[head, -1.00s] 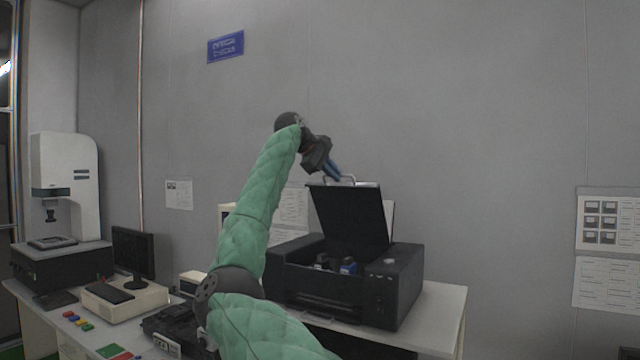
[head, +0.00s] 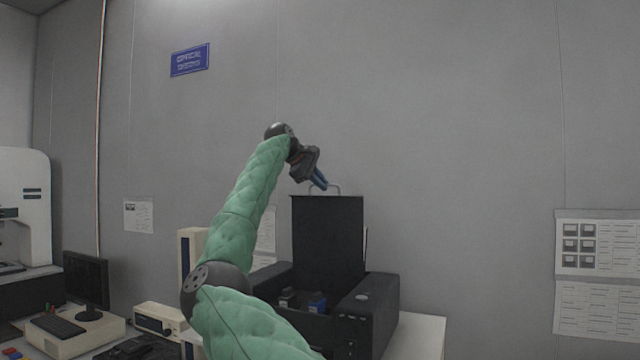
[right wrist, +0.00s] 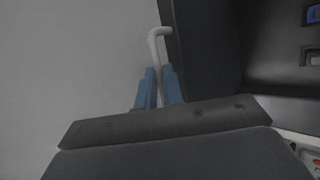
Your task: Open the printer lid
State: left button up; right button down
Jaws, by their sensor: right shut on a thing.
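The black printer (head: 375,305) stands on the white table in the head view. Its lid (head: 328,235) is raised to about upright, and the inside with small blue and dark parts shows below it. A pale handle (head: 336,188) sits on the lid's top edge. My right gripper (head: 321,184) is at the handle, with its blue fingers shut on it. In the right wrist view the handle (right wrist: 156,45) runs down between the two blue fingers (right wrist: 159,88), beside the dark lid (right wrist: 205,50). My left gripper is not in view.
A white machine (head: 30,205) is at the far left. The grey wall (head: 430,120) rises behind the printer. Bare table (head: 425,335) shows at the printer's right.

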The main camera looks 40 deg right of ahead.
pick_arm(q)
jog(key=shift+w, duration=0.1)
pick_arm(e)
jog(key=shift+r, duration=0.1)
jog(key=c, duration=1.5)
grip_release()
jog(key=shift+a, duration=0.1)
jog(key=shift+c, duration=0.2)
